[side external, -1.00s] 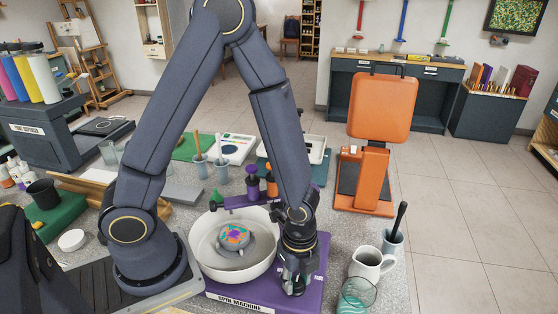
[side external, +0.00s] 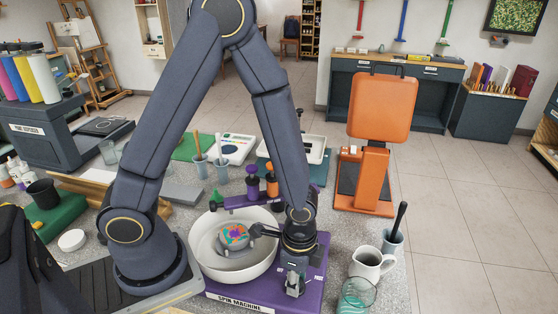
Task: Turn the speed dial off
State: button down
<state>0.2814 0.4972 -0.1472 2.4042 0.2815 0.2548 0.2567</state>
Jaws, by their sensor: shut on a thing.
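The spin machine has a purple base (side external: 256,300) with a white bowl (side external: 208,262). A round disc with orange, green and purple paint (side external: 234,236) sits in the bowl. My gripper (side external: 295,290) points down at the right part of the purple base, beside the bowl. Its fingers are shut on the speed dial, which they mostly hide. I cannot read the dial's setting from here.
A white pitcher (side external: 368,264), a teal glass (side external: 356,296) and a grey cup with a dark-handled tool (side external: 393,240) stand close to the right. Paint bottles (side external: 252,184) stand behind the bowl. An orange machine (side external: 376,130) is farther back.

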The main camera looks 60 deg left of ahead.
jog(key=shift+n, duration=0.8)
jog(key=c, duration=0.8)
grip_release()
notch_tip(320, 180, up, 12)
jog(key=shift+r, duration=0.1)
